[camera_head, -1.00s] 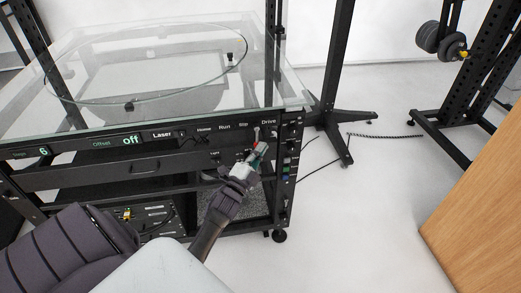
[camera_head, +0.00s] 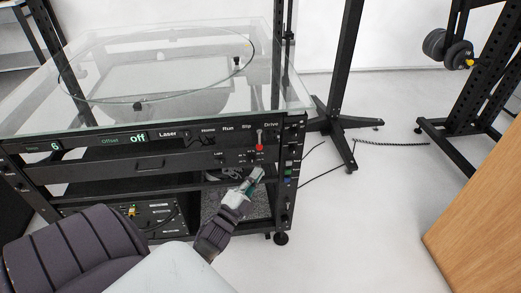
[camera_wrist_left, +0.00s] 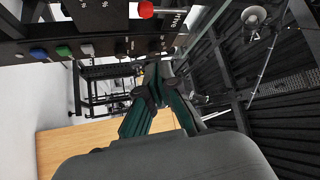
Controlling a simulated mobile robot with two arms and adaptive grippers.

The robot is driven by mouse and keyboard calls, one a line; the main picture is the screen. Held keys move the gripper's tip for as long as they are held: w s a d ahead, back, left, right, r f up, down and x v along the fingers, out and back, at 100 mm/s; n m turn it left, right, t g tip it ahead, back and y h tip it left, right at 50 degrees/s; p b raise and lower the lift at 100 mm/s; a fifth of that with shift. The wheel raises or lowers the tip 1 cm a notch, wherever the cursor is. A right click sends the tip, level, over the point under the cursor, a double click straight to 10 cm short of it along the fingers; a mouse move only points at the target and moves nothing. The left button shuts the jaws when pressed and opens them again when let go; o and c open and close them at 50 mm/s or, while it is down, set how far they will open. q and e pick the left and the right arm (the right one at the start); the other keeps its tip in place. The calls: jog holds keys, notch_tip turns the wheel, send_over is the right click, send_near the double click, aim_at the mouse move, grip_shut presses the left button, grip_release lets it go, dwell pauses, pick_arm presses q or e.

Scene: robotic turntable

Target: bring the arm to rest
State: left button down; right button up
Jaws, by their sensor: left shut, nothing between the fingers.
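My left gripper (camera_head: 256,175) is shut and empty, in front of the turntable cabinet's right end and a little below the control panel. Its closed fingers also show in the left wrist view (camera_wrist_left: 158,72). The turntable cabinet (camera_head: 110,164) is black with a glass top (camera_head: 170,115). A lever with a red knob (camera_head: 259,147) stands under the "Drive" label, just above and apart from the fingertips. The red knob also shows in the left wrist view (camera_wrist_left: 146,9). My right gripper is not in view.
Blue and green buttons (camera_wrist_left: 62,50) line the panel edge. A black stand (camera_head: 345,125) is behind the cabinet on the right. A weight rack (camera_head: 480,90) and a wooden panel (camera_head: 485,215) are at the right.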

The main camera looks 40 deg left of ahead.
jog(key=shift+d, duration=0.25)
